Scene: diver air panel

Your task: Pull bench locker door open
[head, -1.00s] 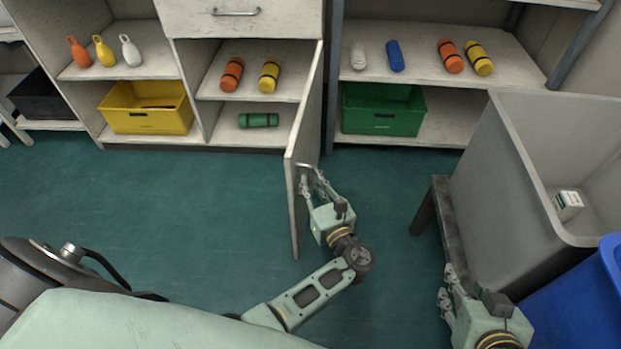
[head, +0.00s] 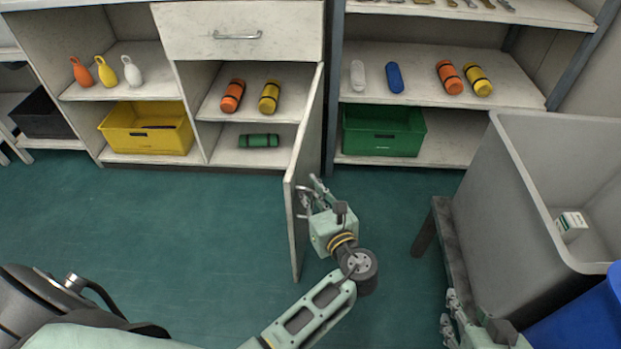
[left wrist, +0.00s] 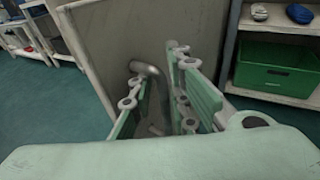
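The bench locker door (head: 307,160) stands swung well out from the bench, seen nearly edge-on in the head view. Its outer face fills the middle of the left wrist view (left wrist: 150,35). A curved metal handle (left wrist: 146,69) is on that face. My left gripper (head: 312,192) is at the handle, on the door's right side. In the left wrist view its two fingers (left wrist: 160,100) are apart, with the handle between them, close to the left finger. My right gripper (head: 449,308) is at the lower right, its fingers apart and empty, partly cut off by the frame.
The open locker holds orange and yellow cylinders (head: 250,96) above a green one (head: 259,140). A yellow bin (head: 150,140) is left, a green bin (head: 383,143) right on a shelf. A grey tub (head: 510,210) and blue bin (head: 580,320) crowd the right. Floor left of the door is clear.

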